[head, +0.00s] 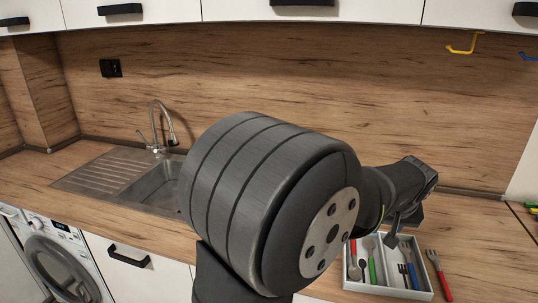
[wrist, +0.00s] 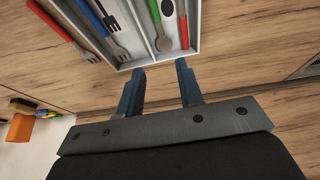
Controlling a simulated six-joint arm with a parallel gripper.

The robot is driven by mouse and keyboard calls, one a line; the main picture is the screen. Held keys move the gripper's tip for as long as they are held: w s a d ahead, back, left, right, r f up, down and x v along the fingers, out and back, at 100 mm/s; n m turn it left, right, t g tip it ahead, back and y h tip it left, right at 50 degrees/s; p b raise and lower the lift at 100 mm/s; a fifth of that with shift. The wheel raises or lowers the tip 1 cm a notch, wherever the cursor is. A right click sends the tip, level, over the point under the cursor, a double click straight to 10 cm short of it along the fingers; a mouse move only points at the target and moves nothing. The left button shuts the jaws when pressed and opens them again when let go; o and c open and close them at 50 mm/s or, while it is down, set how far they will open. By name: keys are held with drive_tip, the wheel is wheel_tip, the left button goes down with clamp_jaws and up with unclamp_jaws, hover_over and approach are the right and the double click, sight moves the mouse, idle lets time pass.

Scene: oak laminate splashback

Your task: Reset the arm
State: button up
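My gripper (wrist: 162,88) is open in the wrist view, its two fingers apart with only worktop seen between them. The white cutlery tray (wrist: 198,22) lies just beyond the fingertips. In the head view my gripper (head: 393,238) hangs at the far side of the tray (head: 388,292), pointing down, its fingers partly hidden by my arm. The tray holds several pieces of cutlery with red, green, blue and black handles. A red-handled fork (head: 438,272) lies on the worktop to the tray's right; it also shows in the wrist view (wrist: 58,25).
A steel sink (head: 155,187) with a tap (head: 160,125) is at the left, partly behind my arm. A yellow hook (head: 465,45) and a blue hook (head: 528,56) are on the splashback. A brush (wrist: 22,104) and an orange item (wrist: 20,128) lie left in the wrist view.

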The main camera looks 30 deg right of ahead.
sight(370, 253)
drive_tip(key=x, duration=1.5)
drive_tip(key=shift+w+d+f, duration=0.15)
drive_tip(key=shift+f, duration=0.2)
drive_tip(key=shift+r, duration=0.1)
drive_tip(key=v, duration=1.8)
drive_tip(key=x, duration=1.7)
drive_tip(key=shift+w+f, duration=0.1)
drive_tip(key=shift+f, duration=0.3)
drive_tip(key=shift+w+d+r, duration=0.1)
drive_tip(key=shift+d+r, duration=0.1)
drive_tip(key=shift+r, duration=0.1)
wheel_tip(370, 253, up, 11)
drive_tip(key=shift+a, duration=0.15)
